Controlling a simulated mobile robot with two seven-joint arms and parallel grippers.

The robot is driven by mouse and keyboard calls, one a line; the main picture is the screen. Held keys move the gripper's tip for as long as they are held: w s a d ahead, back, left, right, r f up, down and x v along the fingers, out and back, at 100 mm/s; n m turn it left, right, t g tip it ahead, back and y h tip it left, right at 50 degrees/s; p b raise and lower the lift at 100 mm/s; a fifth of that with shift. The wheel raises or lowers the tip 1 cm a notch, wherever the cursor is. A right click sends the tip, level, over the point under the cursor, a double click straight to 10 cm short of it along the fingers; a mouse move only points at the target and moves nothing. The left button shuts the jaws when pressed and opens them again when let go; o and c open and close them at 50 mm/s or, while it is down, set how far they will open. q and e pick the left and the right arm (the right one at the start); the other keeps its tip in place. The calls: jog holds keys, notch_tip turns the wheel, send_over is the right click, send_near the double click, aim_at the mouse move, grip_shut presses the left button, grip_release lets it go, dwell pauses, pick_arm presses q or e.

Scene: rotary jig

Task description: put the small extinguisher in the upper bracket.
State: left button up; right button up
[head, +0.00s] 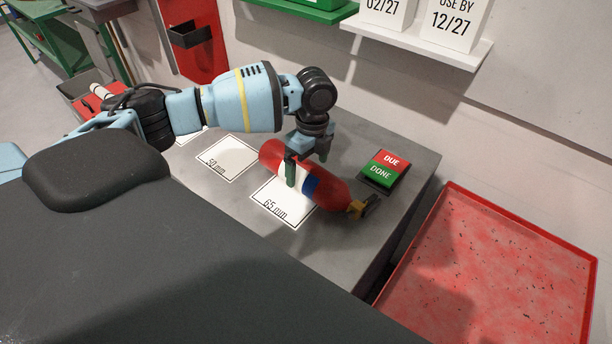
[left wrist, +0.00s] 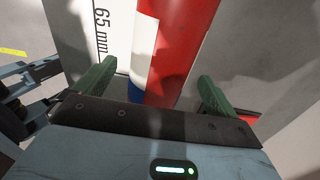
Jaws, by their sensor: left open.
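A red extinguisher (head: 331,190) with a white and a blue band and a brass-and-black valve end lies on its side over the card marked 65 mm (head: 275,212). My left gripper (head: 305,163) is above it, pointing down, with one green finger on the near side of the body. In the left wrist view the extinguisher (left wrist: 178,45) passes between the two spread green fingers (left wrist: 153,90), with gaps at both sides. A red panel (head: 204,62) at the back carries a dark holder (head: 188,36); I cannot tell whether this is the upper bracket. My right gripper is not shown.
The grey bench (head: 228,190) also holds a card marked 50 mm (head: 228,158) and a red-green DUE/DONE block (head: 384,168). A red tray (head: 490,270) lies to the right. A white shelf (head: 425,42) with date cards is on the wall. A red box (head: 88,106) stands far left.

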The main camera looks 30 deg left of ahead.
pick_arm(q)
jog(key=shift+s+a+f, duration=0.1)
jog(key=shift+s+f, duration=0.1)
jog(key=shift+f, duration=1.55)
jog(key=c, duration=2.1)
jog(key=shift+w+r, duration=0.1)
jog(key=shift+r, duration=0.05)
grip_shut()
